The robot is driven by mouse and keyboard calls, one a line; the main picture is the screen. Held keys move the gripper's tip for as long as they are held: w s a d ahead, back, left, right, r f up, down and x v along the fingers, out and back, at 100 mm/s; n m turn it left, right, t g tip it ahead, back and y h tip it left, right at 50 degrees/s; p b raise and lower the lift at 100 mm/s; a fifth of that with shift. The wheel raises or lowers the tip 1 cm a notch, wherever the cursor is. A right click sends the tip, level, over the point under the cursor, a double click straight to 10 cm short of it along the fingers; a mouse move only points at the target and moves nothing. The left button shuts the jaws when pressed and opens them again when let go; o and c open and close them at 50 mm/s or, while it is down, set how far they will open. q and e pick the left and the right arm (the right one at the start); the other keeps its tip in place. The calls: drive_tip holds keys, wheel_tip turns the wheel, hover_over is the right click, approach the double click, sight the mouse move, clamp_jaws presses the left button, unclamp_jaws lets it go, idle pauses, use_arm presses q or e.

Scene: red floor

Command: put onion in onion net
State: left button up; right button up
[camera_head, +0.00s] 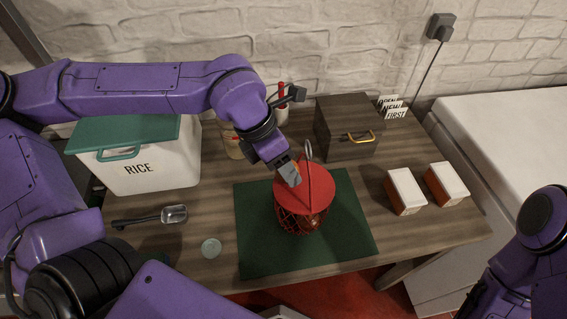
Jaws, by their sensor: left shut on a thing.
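The onion net (303,222) is a red mesh holder with a red round top (315,192) and a thin upright handle. It stands on a dark green mat (350,240) at the middle of the table. My left gripper (292,178) points down at the far left part of the red top. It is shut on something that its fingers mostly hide. A small orange-brown patch shows beside the fingertips, and I cannot tell whether it is an onion. What lies inside the net is not clear. My right arm shows at the lower right, but its gripper is out of view.
A white rice bin (150,172) with a green lid stands at the left. A dark wooden box (346,128) stands behind the mat. Two white-topped containers (404,191) (446,183) stand at the right.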

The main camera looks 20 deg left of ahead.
use_arm(q)
drive_tip(key=o, duration=1.1)
drive_tip(key=v, duration=1)
drive_tip(key=shift+s+a+r, duration=0.1)
drive_tip(key=shift+r, duration=0.2)
drive_tip(key=shift+r, duration=0.1)
